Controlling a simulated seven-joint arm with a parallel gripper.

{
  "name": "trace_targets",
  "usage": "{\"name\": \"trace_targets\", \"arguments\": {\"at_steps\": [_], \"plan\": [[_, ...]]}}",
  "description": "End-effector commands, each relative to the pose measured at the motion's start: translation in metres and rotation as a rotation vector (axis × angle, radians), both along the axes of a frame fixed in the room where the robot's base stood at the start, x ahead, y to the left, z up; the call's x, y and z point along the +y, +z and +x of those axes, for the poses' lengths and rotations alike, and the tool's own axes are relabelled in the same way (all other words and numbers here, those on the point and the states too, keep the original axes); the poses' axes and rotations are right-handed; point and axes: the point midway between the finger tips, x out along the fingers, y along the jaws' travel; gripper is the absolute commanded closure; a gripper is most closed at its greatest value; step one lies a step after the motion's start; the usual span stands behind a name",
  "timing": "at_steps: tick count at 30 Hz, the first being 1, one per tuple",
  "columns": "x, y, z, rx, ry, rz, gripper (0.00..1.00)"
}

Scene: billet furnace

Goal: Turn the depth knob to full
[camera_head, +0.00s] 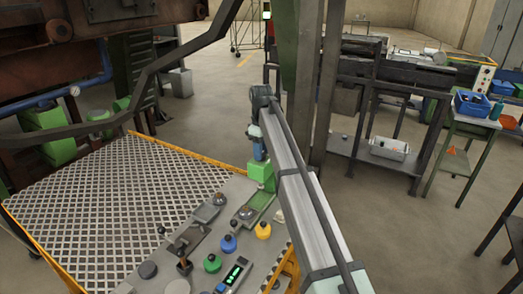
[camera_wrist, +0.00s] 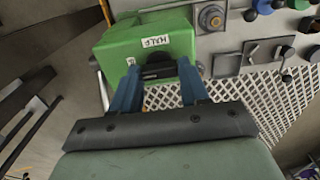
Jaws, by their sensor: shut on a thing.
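The depth knob (camera_wrist: 158,70) is a dark knob on the face of a green box (camera_wrist: 120,42).
A mesh platform (camera_head: 95,205) with yellow edges lies at left. A dark post (camera_head: 326,90) stands close beside my arm.

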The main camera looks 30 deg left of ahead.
Motion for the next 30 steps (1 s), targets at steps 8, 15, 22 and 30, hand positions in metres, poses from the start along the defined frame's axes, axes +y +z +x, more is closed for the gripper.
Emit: {"name": "trace_targets", "arguments": {"at_steps": [8, 15, 22, 30], "plan": [[0.0006, 0.0007, 0.0004, -0.001, 0.016, 0.002, 0.86], [0.0007, 0.0007, 0.0004, -0.001, 0.016, 0.002, 0.53], [0.0004, 0.0004, 0.0003, -0.001, 0.015, 0.001, 0.31], [0.0002, 0.0009, 0.0001, 0.0, 0.014, 0.001, 0.3]]}}
